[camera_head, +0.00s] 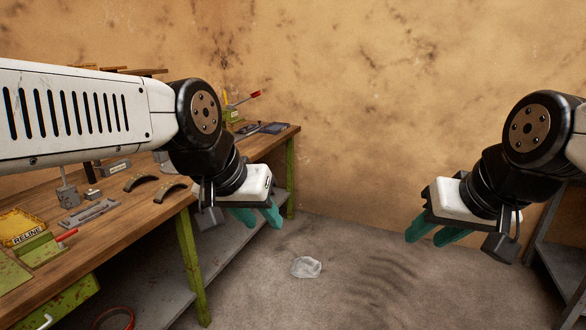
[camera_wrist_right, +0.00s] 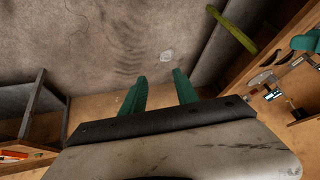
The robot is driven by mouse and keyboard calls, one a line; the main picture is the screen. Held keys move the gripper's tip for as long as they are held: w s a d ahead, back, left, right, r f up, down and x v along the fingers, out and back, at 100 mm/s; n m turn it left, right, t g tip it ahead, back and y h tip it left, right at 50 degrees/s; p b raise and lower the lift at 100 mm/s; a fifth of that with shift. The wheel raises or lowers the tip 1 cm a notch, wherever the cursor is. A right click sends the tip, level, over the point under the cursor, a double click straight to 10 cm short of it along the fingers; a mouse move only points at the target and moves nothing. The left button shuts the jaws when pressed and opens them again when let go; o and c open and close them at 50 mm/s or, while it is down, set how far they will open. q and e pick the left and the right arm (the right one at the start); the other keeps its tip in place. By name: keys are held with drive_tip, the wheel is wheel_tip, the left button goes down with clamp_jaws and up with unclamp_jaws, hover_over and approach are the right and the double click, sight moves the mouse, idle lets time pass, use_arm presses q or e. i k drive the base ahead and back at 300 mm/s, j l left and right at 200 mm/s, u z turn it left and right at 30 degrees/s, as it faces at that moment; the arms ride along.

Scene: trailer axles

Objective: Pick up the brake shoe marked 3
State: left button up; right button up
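Two dark curved brake shoes lie side by side on the wooden workbench, one (camera_head: 140,181) behind and left of the other (camera_head: 170,191). I cannot read a number on either. My left gripper (camera_head: 260,218) hangs past the bench's front edge, right of the shoes, with its teal fingers apart and nothing between them. My right gripper (camera_head: 435,234) is over open floor, far right of the bench. The right wrist view shows its two teal fingers (camera_wrist_right: 160,90) spread and empty.
My left arm covers part of the bench. A shelf (camera_head: 555,262) stands at right.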

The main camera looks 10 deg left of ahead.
sight(137, 178)
drive_tip(key=i+j+u, duration=0.15)
drive_tip(key=i+u, duration=0.35)
drive_tip(key=i+l+u, duration=0.1)
drive_tip(key=i+u, duration=0.4)
drive_tip(key=i+l+u, duration=0.3)
drive_tip(key=i+u, duration=0.2)
drive_tip(key=i, duration=0.15)
drive_tip(key=i+u, duration=0.55)
drive_tip(key=u, duration=0.15)
drive_tip(key=i+l+u, duration=0.2)
drive_tip(key=u, duration=0.15)
drive_tip(key=i, duration=0.1)
